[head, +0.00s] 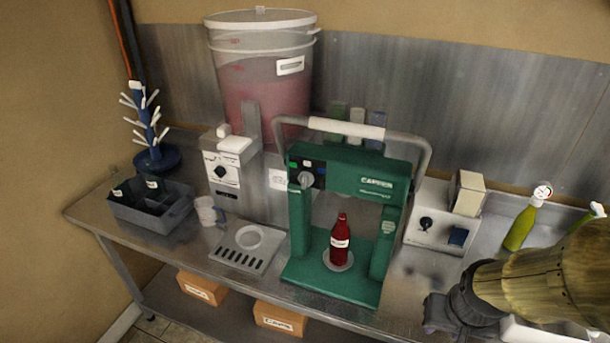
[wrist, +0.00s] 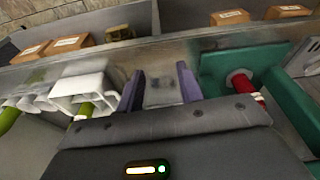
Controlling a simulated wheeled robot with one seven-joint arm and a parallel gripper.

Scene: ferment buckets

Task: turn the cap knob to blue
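The green capper (head: 340,170) stands in the middle of the bench in the head view, and its base also shows at the right of the wrist view (wrist: 225,62). Where the knob points is too small to tell. A red bottle (head: 340,240) stands upright on the capper's base. My gripper (wrist: 160,90) is open and empty, with its two purple fingers apart. In the head view it is low at the right, away from the knob.
A lidded bucket of pink liquid (head: 262,75) stands behind a grey dispenser (head: 222,170). A dark divided bin (head: 150,208) is at left. A control box (head: 430,222) and a green bottle (head: 520,228) are right of the capper. The capper's handle (head: 345,128) arches above it.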

